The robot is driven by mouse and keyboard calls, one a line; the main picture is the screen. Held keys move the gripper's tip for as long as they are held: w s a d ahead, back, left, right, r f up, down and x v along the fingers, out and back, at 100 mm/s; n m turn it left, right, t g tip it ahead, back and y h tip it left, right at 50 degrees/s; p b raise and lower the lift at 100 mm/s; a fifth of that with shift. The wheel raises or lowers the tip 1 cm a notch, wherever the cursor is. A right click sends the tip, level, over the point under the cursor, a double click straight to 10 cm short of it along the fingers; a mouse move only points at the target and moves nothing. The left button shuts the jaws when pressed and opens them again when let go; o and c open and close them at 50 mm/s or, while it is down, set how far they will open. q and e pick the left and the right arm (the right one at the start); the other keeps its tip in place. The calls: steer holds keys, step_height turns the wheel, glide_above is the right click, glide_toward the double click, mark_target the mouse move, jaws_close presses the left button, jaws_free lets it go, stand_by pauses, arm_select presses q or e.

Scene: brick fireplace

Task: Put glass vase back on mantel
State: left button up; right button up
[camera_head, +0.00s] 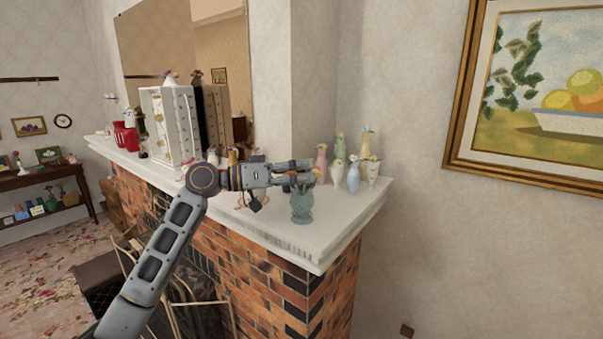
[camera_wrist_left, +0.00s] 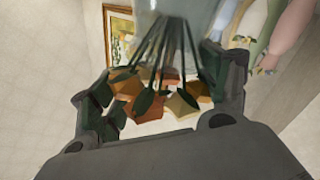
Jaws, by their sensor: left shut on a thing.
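The glass vase (camera_head: 301,204) is greenish and translucent, upright at the near right end of the white mantel (camera_head: 318,247). Its base is at or just above the mantel top; I cannot tell whether it touches. My left gripper (camera_head: 308,173) reaches in from the left and is shut on the vase near its top. In the left wrist view the picture is upside down: the clear glass vase (camera_wrist_left: 172,8) shows at the top edge, with dark stems and orange flowers (camera_wrist_left: 158,92) between the fingers. My right gripper is not in view.
Several vases, including a pale blue one (camera_head: 354,181) and a pink one (camera_head: 321,163), stand close behind the gripper. A white cabinet-like box (camera_head: 168,125) and red vases (camera_head: 126,136) stand farther left. The mantel's front right corner is bare. A framed painting (camera_head: 545,90) hangs at right.

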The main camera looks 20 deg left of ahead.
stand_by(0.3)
arm_select(q)
steer(key=o, duration=1.4)
steer(key=shift+f, duration=0.1)
steer(key=b+v, duration=0.3)
steer(key=v, duration=0.9)
